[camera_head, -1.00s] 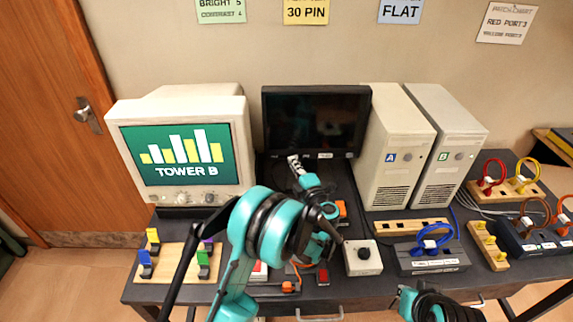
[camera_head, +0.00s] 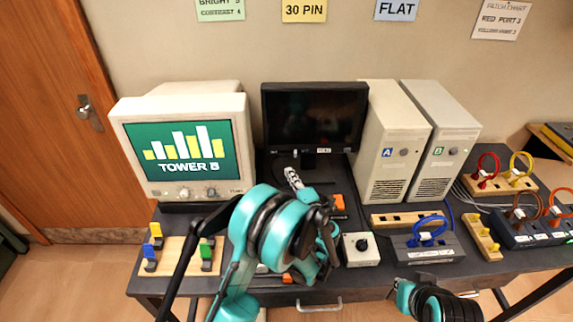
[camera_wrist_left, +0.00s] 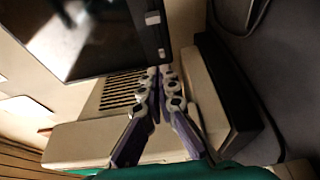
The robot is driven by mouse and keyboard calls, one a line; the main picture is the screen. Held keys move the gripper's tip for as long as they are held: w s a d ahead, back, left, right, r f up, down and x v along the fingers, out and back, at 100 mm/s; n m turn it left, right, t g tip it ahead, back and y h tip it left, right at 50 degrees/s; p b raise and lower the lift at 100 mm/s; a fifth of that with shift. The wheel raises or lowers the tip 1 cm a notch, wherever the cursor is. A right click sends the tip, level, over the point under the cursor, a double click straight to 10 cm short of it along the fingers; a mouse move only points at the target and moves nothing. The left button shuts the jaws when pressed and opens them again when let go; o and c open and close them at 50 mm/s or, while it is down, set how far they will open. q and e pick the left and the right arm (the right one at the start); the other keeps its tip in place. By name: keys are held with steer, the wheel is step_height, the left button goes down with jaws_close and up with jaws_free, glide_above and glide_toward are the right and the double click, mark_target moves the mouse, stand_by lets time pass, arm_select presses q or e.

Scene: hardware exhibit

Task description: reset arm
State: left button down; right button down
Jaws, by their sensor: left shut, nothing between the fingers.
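My left arm reaches in from the bottom of the head view, over the front of the desk. My left gripper (camera_head: 292,178) is at its far end, in front of the black monitor (camera_head: 315,118). Its two fingers are together with nothing between them. In the left wrist view the same gripper (camera_wrist_left: 165,72) shows its fingers side by side, shut and empty, with the dark screen (camera_wrist_left: 95,35) beyond on the left. Part of my right arm shows at the bottom right of the head view; I see no right gripper there.
A beige monitor (camera_head: 181,150) reading "TOWER B" stands left. Towers A (camera_head: 387,150) and B (camera_head: 436,150) stand right of the black monitor. A grey switch box (camera_head: 361,250), a blue-cabled box (camera_head: 430,250) and a wooden board with coloured pegs (camera_head: 178,258) lie near the front edge.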

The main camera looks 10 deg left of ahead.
arm_select(q)
steer(key=shift+s+d, duration=0.35)
steer(key=shift+s, duration=0.1)
steer(key=d+r+m+t+h, duration=0.3)
steer(key=r+m+h, duration=0.25)
steer(key=r, duration=0.45)
steer(key=d+r+m+t+h, duration=0.25)
steer(key=r+m+h, duration=0.25)
steer(key=r+m, duration=0.3)
steer(key=s+d+m+g+h, duration=0.2)
steer(key=s+m+g+h, duration=0.2)
steer(key=s+m, duration=0.35)
steer(key=s+a+f+m+g+y, duration=0.1)
steer(key=s+a+f+g, duration=0.2)
steer(key=s+f, duration=0.2)
steer(key=s+a+f+m+g+y, duration=0.1)
steer(key=s+a+f+g, duration=0.2)
steer(key=s, duration=0.7)
steer(key=s+a+f+m+g+y, duration=0.2)
steer(key=s+a+f, duration=0.3)
steer(key=s, duration=0.3)
steer(key=shift+s+f+g, duration=0.2)
steer(key=shift+f+g, duration=0.45)
steer(key=shift+f, duration=0.25)
